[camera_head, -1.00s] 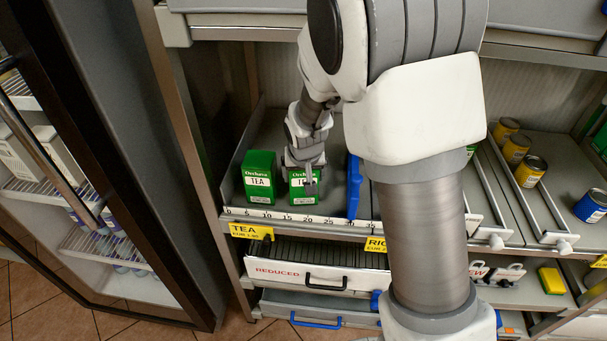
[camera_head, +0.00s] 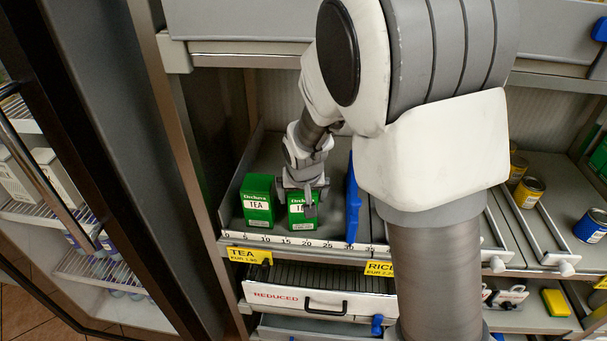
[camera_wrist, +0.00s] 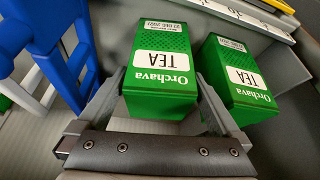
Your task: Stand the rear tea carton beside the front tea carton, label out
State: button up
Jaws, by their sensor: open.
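Two green tea cartons stand upright side by side at the front of the tea lane, with a narrow gap between them. The left carton (camera_head: 259,199) and the right carton (camera_head: 296,217) both show their white TEA labels toward the shelf front. In the wrist view, the right carton (camera_wrist: 163,80) is between the fingers of my open gripper (camera_wrist: 160,98), and the left carton (camera_wrist: 240,80) is beyond one finger. In the head view my gripper (camera_head: 298,197) is over the right carton's top and hides part of its label. Finger contact cannot be told.
A blue divider (camera_head: 352,200) stands right of the cartons; it also shows in the wrist view (camera_wrist: 65,45). A numbered strip (camera_head: 290,240) runs along the shelf front. A fridge door frame (camera_head: 130,160) is close on the left. The lane behind the cartons looks clear.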

jog(key=p+v, duration=0.3)
jog(key=v, duration=1.2)
jog(key=s+d+r+p, duration=0.3)
jog(key=s+d+r, duration=0.2)
jog(key=s+r, duration=0.2)
jog(key=s+d+r+p, duration=0.3)
jog(key=s+d+r, duration=0.2)
jog(key=s, duration=0.7)
notch_tip(320, 180, up, 2)
jog(key=shift+r+t, duration=0.2)
jog(key=shift+t, duration=0.2)
